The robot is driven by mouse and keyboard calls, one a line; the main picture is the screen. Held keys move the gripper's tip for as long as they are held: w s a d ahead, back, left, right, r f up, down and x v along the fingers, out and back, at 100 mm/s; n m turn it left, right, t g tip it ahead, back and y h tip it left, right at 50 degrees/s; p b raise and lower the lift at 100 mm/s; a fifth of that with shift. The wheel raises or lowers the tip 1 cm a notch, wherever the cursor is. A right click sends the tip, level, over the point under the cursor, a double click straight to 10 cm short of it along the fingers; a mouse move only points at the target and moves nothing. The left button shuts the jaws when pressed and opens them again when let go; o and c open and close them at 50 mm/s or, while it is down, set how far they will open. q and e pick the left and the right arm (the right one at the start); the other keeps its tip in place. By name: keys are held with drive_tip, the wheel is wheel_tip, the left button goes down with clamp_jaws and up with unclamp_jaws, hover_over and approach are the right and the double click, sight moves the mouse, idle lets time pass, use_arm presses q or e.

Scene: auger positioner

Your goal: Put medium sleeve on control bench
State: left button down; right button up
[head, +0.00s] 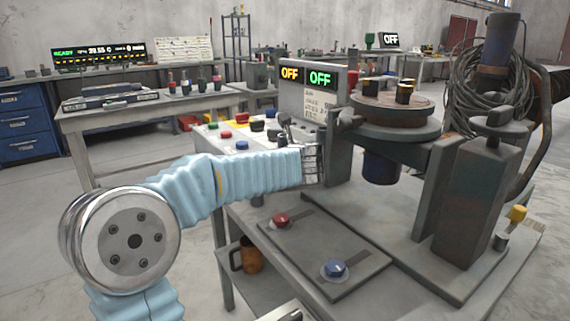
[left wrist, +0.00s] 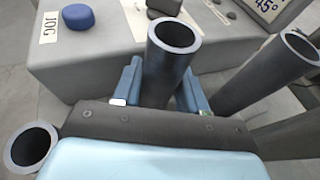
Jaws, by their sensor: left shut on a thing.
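My left gripper (left wrist: 160,92) is shut on a dark grey hollow sleeve (left wrist: 168,68), which stands between its two blue fingers with its open end toward the camera. I take this to be the medium sleeve. In the head view my left gripper (head: 312,162) is beside the control bench (head: 222,154), near its right end; the held sleeve is hard to make out there. Two more dark tubes show in the left wrist view, one at the right (left wrist: 262,78) and one at the lower left (left wrist: 33,150).
The bench carries coloured buttons, a blue one (left wrist: 78,17) by the JOG label, and an OFF display (head: 312,78). The positioner's round table (head: 392,118) is to the right.

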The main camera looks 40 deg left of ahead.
use_arm(q)
drive_tip(key=shift+f, duration=0.7)
drive_tip(key=shift+f, duration=0.2)
drive_tip(key=c, duration=0.9)
unclamp_jaws()
drive_tip(key=shift+r, duration=0.25)
drive_tip(key=b+v, duration=0.1)
drive_tip(key=v, duration=1.1)
drive_tip(key=shift+s, duration=0.1)
